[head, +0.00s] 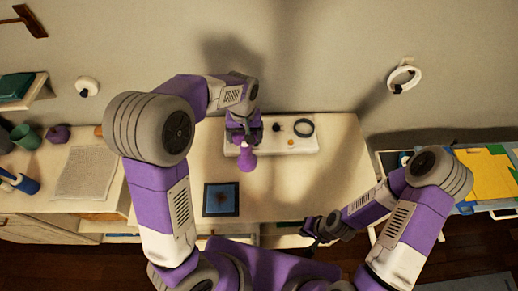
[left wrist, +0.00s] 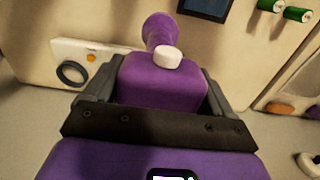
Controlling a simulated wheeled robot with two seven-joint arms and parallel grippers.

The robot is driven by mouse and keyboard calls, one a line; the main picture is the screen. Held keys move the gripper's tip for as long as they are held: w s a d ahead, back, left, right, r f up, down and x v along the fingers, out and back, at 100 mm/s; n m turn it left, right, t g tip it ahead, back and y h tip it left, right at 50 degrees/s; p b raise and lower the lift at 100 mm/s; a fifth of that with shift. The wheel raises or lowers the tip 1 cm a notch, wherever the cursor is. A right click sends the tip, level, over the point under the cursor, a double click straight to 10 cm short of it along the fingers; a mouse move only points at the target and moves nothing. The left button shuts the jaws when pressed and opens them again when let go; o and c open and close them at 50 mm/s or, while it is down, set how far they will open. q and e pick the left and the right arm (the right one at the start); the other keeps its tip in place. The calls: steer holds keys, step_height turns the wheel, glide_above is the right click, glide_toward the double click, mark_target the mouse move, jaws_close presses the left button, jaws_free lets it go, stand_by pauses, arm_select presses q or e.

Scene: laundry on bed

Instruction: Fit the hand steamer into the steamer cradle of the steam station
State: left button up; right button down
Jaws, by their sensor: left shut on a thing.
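The purple hand steamer (head: 246,160) is in my left gripper (head: 242,134), over the left end of the white steam station (head: 278,144). In the left wrist view the steamer's boxy purple body (left wrist: 160,88) sits between both jaws, with a white cap or button on it and its flared end pointing away. The station also shows there (left wrist: 62,52), with a dark ring and an orange knob. The gripper and steamer hide the station's left end, and I cannot make out the cradle or any contact with it. My right gripper (head: 316,230) is empty-looking near the table's front edge; its jaws are unclear.
A dark blue square pad (head: 221,199) lies on the table (head: 272,190) in front of the station. A rack with a yellow cloth (head: 485,172) is at right. The table's right part is clear.

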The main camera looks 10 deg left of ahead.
mark_target(247, 152)
arm_select(q)
steer(key=shift+w, duration=0.2)
step_height(247, 152, down, 5)
steer(key=shift+s+f, duration=0.15)
steer(key=shift+f, duration=2.3)
steer(key=o, duration=1.7)
